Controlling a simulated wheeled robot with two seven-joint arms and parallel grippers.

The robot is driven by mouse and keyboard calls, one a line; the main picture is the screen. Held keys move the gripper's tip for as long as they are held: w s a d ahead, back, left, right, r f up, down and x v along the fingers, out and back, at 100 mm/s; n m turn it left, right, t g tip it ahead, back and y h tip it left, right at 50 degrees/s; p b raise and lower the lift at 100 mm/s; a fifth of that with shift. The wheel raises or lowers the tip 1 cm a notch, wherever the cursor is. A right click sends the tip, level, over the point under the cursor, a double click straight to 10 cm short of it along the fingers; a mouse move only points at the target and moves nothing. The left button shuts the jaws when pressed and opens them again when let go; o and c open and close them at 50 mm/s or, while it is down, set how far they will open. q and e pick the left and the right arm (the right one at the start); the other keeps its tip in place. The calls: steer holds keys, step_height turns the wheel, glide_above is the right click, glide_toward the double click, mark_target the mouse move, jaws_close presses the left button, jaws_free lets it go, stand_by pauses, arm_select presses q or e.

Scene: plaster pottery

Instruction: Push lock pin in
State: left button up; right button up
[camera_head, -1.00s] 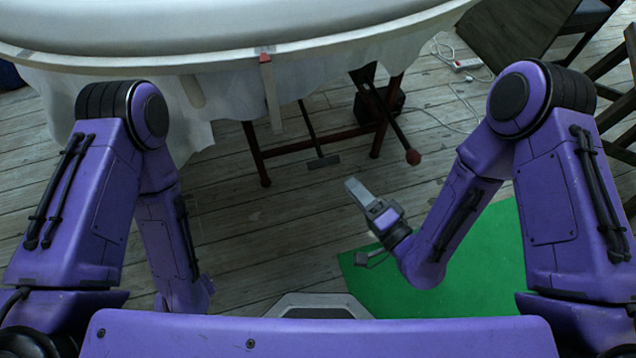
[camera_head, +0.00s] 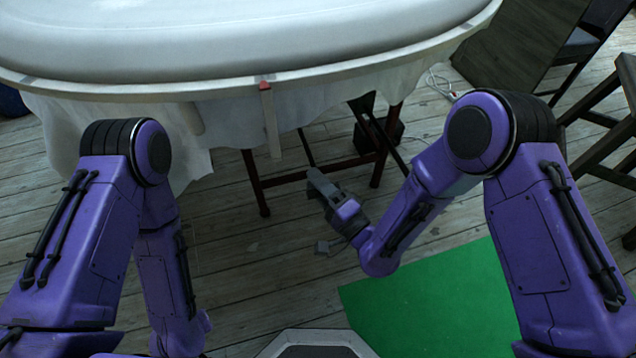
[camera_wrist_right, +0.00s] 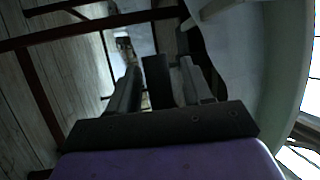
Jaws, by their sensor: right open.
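My right gripper (camera_head: 318,182) is in the head view, below and in front of the table's near rim, with no object seen held. In the right wrist view its two fingers (camera_wrist_right: 160,78) stand apart, with a dark block showing between or beyond them; I cannot tell which. A dark folding leg frame (camera_head: 258,185) stands under the table, beyond the gripper. I cannot make out the lock pin for certain. A small red piece (camera_head: 265,86) sits on the rim, atop a pale hanging strip. My left arm shows, but its gripper is out of view.
The large white table (camera_head: 250,45) overhangs the far side, with a white cloth (camera_head: 100,125) hanging below it. A green mat (camera_head: 430,295) lies on the plank floor at right. Dark wooden furniture (camera_head: 605,110) and a white cable (camera_head: 440,85) are farther back.

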jaws_close()
step_height(320, 180, up, 4)
steer(key=p, duration=0.3)
steer(key=shift+w+r, duration=0.15)
steer(key=shift+r, duration=0.05)
jaws_free()
steer(key=shift+r, duration=0.1)
